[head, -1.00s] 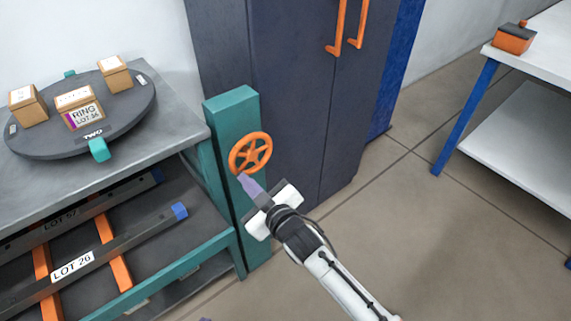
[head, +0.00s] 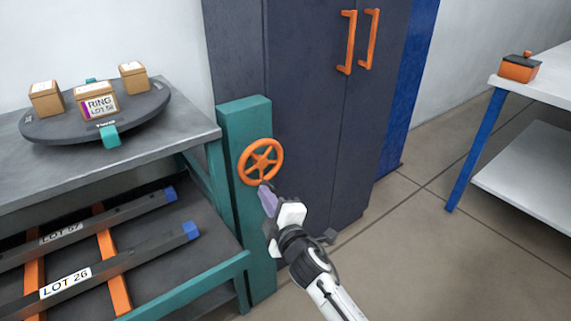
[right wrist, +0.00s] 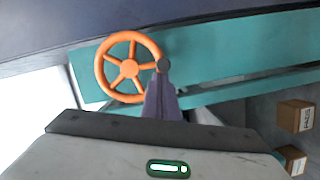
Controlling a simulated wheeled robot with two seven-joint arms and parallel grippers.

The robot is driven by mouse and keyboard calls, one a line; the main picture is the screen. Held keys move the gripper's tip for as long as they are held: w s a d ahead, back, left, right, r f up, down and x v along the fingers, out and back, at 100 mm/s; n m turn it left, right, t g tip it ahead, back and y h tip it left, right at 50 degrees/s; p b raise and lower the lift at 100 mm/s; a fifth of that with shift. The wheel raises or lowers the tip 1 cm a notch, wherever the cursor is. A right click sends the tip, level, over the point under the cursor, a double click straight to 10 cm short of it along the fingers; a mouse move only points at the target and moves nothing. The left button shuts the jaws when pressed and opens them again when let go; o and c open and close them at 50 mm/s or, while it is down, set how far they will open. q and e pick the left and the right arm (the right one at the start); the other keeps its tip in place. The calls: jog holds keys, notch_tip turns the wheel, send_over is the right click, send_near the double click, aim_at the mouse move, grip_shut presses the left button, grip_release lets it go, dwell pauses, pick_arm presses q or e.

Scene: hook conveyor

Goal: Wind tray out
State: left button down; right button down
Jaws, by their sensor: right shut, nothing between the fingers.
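An orange spoked handwheel (head: 261,162) is mounted on a teal post (head: 246,115) at the right end of the workbench. In the right wrist view the handwheel (right wrist: 128,69) has a dark knob (right wrist: 164,64) on its rim. My right gripper (head: 266,190) is shut, with its purple fingertips at the lower rim of the wheel. In the right wrist view the fingertips (right wrist: 161,80) overlap the knob; I cannot tell whether they touch it. A low dark tray (head: 190,262) under the bench top carries bars labelled LOT 57 (head: 95,228) and LOT 26 (head: 110,262). My left gripper is not in view.
A round turntable (head: 60,129) with small boxes (head: 97,104) stands on the grey bench top (head: 180,137). A dark cabinet (head: 300,120) with orange handles stands behind the post. A white table (head: 530,85) is at the right; floor between is clear.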

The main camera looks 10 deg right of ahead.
jog(key=shift+w+d+f+n+b, duration=0.15)
jog(key=shift+d+n+b, duration=0.1)
jog(key=shift+n+b, duration=0.15)
dwell(0.4)
